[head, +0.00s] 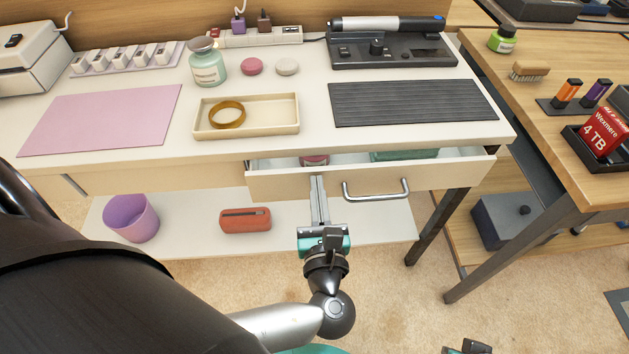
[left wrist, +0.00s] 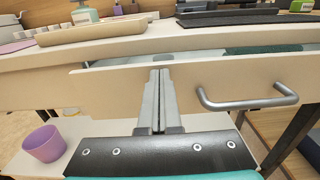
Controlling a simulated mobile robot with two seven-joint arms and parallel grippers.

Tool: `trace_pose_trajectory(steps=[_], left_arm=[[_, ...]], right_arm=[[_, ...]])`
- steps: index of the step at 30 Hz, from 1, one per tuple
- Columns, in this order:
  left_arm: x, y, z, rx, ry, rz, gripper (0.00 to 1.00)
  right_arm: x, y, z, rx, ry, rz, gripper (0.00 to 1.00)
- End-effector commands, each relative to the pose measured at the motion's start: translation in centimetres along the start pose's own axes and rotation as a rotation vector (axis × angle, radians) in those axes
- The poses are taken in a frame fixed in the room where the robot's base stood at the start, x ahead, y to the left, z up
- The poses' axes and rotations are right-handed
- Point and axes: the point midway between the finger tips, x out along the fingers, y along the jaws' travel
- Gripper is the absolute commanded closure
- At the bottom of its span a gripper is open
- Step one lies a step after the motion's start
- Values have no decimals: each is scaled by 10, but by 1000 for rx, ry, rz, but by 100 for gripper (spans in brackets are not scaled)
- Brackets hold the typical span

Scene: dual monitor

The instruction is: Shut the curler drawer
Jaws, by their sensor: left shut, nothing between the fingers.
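The drawer (head: 285,184) under the white desk stands partly pulled out, with a grey bar handle (head: 376,196) on its front. A pink round thing (head: 314,160) and a green thing (head: 405,154) show inside. My left gripper (head: 317,181) is shut and empty, its fingertips at the drawer front, left of the handle. The left wrist view shows the shut fingers (left wrist: 160,74) reaching the front panel (left wrist: 115,95); I cannot tell whether they press on it. A dark part at the bottom edge of the head view may belong to my right arm; its fingers do not show.
The desk top holds a cream tray (head: 205,133) with a brown ring, a pink mat (head: 100,120), a dark ribbed mat (head: 413,102) and a curling tool on a stand (head: 390,48). A purple bin (head: 131,218) and red case (head: 245,219) sit on the lower shelf.

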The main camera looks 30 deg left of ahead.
Motion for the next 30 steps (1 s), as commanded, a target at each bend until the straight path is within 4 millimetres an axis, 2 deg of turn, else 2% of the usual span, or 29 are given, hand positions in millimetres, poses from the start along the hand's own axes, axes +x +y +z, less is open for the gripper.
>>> trace_pose_trajectory(steps=[15,18,25,30], left_arm=[[-3,-1,0,0,0,0,100],[5,-1,1,2,-2,1,100],[35,-1,2,2,-3,1,100],[43,-1,1,-1,-2,0,100]], right_arm=[[-3,0,-2,1,6,0,100],[-3,0,-2,1,4,0,100],[18,-2,12,-1,-34,-4,100],[23,-2,16,-1,-40,-4,100]])
